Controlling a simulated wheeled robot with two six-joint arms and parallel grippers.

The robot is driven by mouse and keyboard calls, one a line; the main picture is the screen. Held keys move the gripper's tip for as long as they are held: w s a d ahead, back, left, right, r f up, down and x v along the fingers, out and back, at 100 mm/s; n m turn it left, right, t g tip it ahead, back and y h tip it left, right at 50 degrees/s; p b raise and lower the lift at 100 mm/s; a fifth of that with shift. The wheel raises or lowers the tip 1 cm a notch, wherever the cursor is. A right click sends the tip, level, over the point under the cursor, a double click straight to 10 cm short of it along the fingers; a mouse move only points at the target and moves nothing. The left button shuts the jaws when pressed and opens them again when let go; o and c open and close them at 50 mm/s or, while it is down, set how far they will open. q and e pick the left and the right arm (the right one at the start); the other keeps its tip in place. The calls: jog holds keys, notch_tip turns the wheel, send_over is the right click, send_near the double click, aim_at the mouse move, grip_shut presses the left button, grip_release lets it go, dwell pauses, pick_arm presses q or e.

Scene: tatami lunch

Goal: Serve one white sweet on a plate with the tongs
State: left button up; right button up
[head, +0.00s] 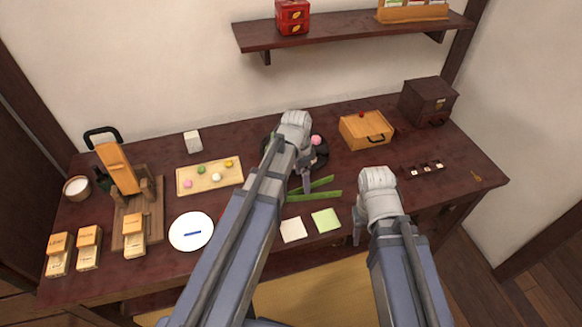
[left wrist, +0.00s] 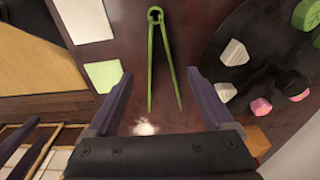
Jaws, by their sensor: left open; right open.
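Green tongs (head: 318,195) lie spread on the table, their joined end up in the left wrist view (left wrist: 152,50). My left gripper (head: 308,186) is open above them; its fingers (left wrist: 160,75) stand either side of the legs without holding them. My right gripper (head: 357,238) is open and empty near the front edge. A white sweet (head: 216,177) sits among coloured sweets on a wooden board (head: 205,187). A white plate (head: 180,243) bears a blue strip. A dark round dish (left wrist: 265,30), partly hidden by my left arm in the head view, holds white, pink and green pieces.
White (head: 293,230) and green (head: 326,220) paper squares lie in front of the tongs. A wooden box (head: 366,130) and dark chest (head: 428,101) stand at the back right. A wooden stand (head: 137,215) is at left. A blurred pale patch (left wrist: 145,128) shows near my left gripper.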

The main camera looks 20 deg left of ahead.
pick_arm(q)
jog(key=f+b, duration=0.6)
jog(key=f, duration=0.1)
jog(key=shift+w+d+f, duration=0.1)
jog(key=shift+w+d, duration=0.1)
jog(key=shift+d, duration=0.1)
jog(key=shift+c, duration=0.2)
jog(key=c, duration=0.7)
jog(key=shift+o, duration=0.2)
notch_tip(320, 180, up, 12)
jog(key=p, duration=1.1)
jog(key=shift+p, duration=0.35)
